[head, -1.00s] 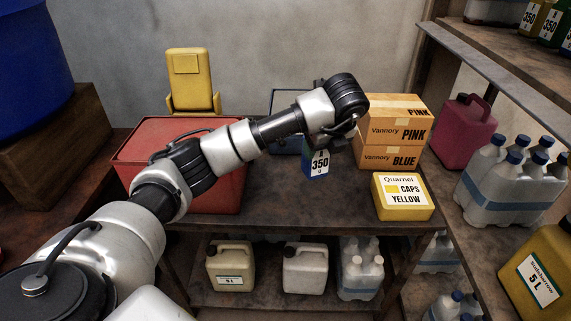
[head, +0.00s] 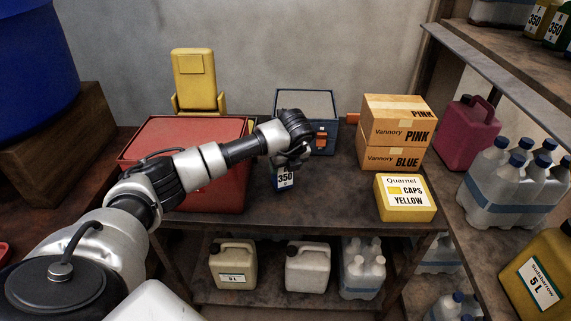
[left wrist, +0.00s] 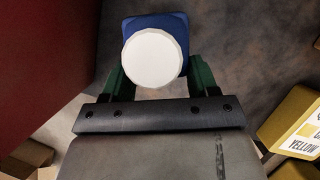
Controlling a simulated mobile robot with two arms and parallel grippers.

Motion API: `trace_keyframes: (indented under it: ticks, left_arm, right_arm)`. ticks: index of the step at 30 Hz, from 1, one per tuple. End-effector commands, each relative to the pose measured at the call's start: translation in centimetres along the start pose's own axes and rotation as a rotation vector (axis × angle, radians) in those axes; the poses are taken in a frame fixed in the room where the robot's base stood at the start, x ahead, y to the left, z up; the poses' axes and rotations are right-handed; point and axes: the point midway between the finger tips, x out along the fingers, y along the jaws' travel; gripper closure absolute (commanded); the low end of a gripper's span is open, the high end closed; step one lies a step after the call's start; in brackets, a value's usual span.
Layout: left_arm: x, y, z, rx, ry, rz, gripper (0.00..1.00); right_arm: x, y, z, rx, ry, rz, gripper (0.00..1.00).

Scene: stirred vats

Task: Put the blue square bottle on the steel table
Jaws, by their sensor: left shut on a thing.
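The blue square bottle (head: 285,179) has a white label reading 350. In the left wrist view its blue body (left wrist: 177,22) shows from above under a round white cap (left wrist: 155,58). My left gripper (head: 289,161) is shut on it, with a green finger on each side of the bottle in the left wrist view (left wrist: 159,80). The bottle is upright over the dark table (head: 325,200), just right of the red box; whether its base touches the top I cannot tell. My right gripper is not in view.
The red box (head: 215,190) stands close on the left. A blue-grey case (head: 318,134) is behind, and stacked cartons (head: 392,150) and a yellow caps box (head: 405,197) are at right. The table's middle is clear. Jugs (head: 307,268) fill the shelf below.

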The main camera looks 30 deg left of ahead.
Motion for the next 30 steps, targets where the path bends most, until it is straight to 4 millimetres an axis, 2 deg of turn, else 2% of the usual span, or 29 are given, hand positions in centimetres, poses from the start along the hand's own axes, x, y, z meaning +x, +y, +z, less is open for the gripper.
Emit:
trace_keyframes:
  ticks: [8,9,14,23,26,30]
  left_arm:
    - [0.3,0.0,-0.1,-0.001,-0.003,-0.002,0.76]
    - [0.5,0.0,-0.2,-0.001,-0.001,-0.001,0.39]
    - [0.4,0.0,-0.1,-0.001,-0.001,-0.001,0.15]
    - [0.2,0.0,-0.1,-0.001,-0.002,-0.002,0.15]
    - [-0.7,-0.1,-0.1,-0.001,-0.002,-0.004,0.15]
    - [-3.2,-0.1,0.0,-0.002,-0.003,-0.006,0.15]
  right_arm:
    - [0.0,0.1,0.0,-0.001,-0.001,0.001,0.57]
    - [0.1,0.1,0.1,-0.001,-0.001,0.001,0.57]
    - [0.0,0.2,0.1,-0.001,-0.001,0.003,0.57]
    - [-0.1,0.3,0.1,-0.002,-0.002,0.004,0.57]
    - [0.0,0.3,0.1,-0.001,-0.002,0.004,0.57]
    - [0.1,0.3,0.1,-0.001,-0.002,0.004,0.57]
